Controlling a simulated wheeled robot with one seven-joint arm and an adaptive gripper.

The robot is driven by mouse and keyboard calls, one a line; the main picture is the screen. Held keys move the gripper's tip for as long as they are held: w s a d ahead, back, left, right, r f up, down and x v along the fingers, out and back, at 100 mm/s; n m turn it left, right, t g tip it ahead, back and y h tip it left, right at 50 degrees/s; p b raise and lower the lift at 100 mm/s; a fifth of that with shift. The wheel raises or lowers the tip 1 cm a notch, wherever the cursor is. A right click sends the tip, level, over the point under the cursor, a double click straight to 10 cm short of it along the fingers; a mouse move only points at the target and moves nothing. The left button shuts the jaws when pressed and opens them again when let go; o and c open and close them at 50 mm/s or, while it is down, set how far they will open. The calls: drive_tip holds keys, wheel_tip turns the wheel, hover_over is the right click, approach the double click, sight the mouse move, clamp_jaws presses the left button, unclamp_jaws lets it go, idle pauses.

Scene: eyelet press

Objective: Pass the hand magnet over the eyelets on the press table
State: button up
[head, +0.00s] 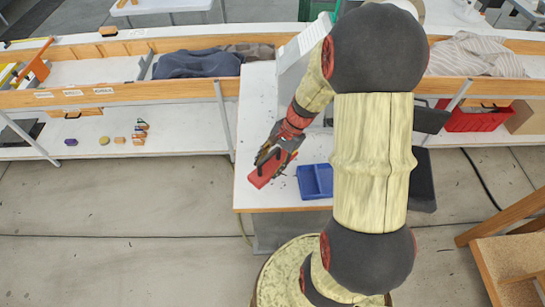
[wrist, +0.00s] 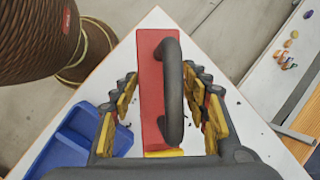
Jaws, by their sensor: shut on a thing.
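The hand magnet is a red bar with a dark arched handle; it shows in the wrist view (wrist: 150,70) and in the head view (head: 263,174). My gripper (head: 275,158) is shut on the magnet, with its yellow-padded fingers (wrist: 170,103) on either side of the handle. The magnet is over the left part of the white press table (head: 255,197); I cannot tell how far above the top it is. A few tiny dark specks, likely eyelets (wrist: 129,125), lie on the table beside the magnet. Any beneath the magnet are hidden.
A blue two-compartment tray (head: 316,195) sits on the table, right of the magnet in the head view. The pale press body (head: 293,62) stands behind, partly hidden by my arm. A long wooden-edged bench (head: 150,97) runs behind, with small coloured pieces (head: 140,132) on its lower shelf.

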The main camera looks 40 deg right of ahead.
drive_tip(key=shift+a+f+b, duration=0.15)
drive_tip(key=shift+f+b, duration=0.15)
drive_tip(key=shift+f, duration=0.05)
wheel_tip(320, 180, down, 6)
drive_tip(key=b, duration=0.4)
drive_tip(key=shift+r+b, duration=0.2)
drive_tip(key=shift+b, duration=0.2)
drive_tip(key=shift+w+a+f, duration=0.1)
drive_tip(key=shift+w+a, duration=0.25)
drive_tip(key=shift+w, duration=0.25)
drive_tip(key=shift+w+a+f, duration=0.1)
drive_tip(key=shift+w+a, duration=0.2)
drive_tip(key=shift+w, duration=0.35)
drive_tip(key=shift+w+a, duration=0.35)
drive_tip(key=shift+w, duration=0.25)
drive_tip(key=shift+w+d+r+p, duration=0.1)
drive_tip(key=shift+w+d+p, duration=0.2)
drive_tip(key=shift+w, duration=0.55)
drive_tip(key=shift+w+d+r+p, duration=0.1)
drive_tip(key=shift+w+d+p, duration=0.25)
drive_tip(key=shift+w, duration=0.55)
drive_tip(key=shift+w+d+r+p, duration=0.15)
drive_tip(key=shift+w+d, duration=0.25)
drive_tip(key=shift+w, duration=0.45)
